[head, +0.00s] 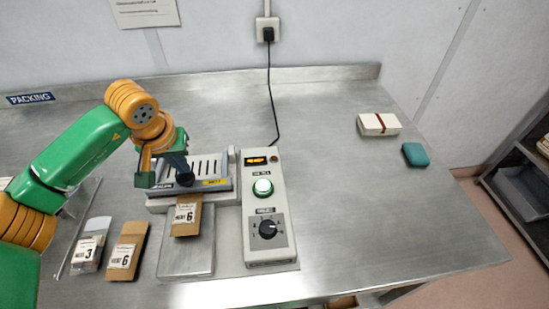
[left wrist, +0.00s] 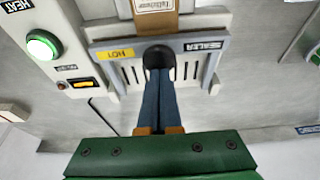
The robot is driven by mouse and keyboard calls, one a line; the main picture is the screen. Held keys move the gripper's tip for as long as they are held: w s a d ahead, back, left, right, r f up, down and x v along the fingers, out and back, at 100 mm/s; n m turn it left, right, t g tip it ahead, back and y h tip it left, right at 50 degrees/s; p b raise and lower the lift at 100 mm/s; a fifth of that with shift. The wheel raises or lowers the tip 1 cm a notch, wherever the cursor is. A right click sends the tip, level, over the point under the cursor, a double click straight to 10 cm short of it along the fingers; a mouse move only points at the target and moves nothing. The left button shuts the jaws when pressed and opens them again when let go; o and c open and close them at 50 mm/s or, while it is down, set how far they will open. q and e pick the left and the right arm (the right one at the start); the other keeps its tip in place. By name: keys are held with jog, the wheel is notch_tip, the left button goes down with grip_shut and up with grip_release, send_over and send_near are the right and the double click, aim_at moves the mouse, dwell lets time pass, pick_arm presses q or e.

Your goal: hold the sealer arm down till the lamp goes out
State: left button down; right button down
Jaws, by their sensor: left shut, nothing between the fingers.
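The sealer (head: 285,225) stands on the steel bench, its hinged arm (head: 217,166) lying low across a brown pouch (head: 186,222) marked 6. The arm's "HOT" label also shows in the left wrist view (left wrist: 113,54). The round green lamp (head: 263,187) glows; it is lit in the left wrist view (left wrist: 43,45) too. My left gripper (head: 183,174) is shut and empty, its dark blue fingers together at the front of the sealer arm. In the left wrist view the fingertips (left wrist: 158,58) meet a black rounded part; exact contact is hard to tell. My right gripper is not in view.
Two more pouches, marked 3 (head: 90,250) and 6 (head: 124,255), lie left of the sealer. A dial (head: 268,229) sits below the lamp. A white banded stack (head: 378,124) and a teal block (head: 415,154) lie at right.

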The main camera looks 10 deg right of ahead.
pick_arm(q)
jog(key=shift+w+r+p, duration=0.2)
jog(key=shift+r+p, duration=0.9)
jog(key=shift+r, duration=0.05)
jog(key=shift+w+p+v, duration=0.25)
jog(key=shift+p+v, duration=0.6)
jog(key=shift+v, duration=0.3)
notch_tip(320, 180, up, 5)
jog(key=p, duration=0.4)
jog(key=shift+r, duration=0.2)
jog(key=shift+f, duration=0.1)
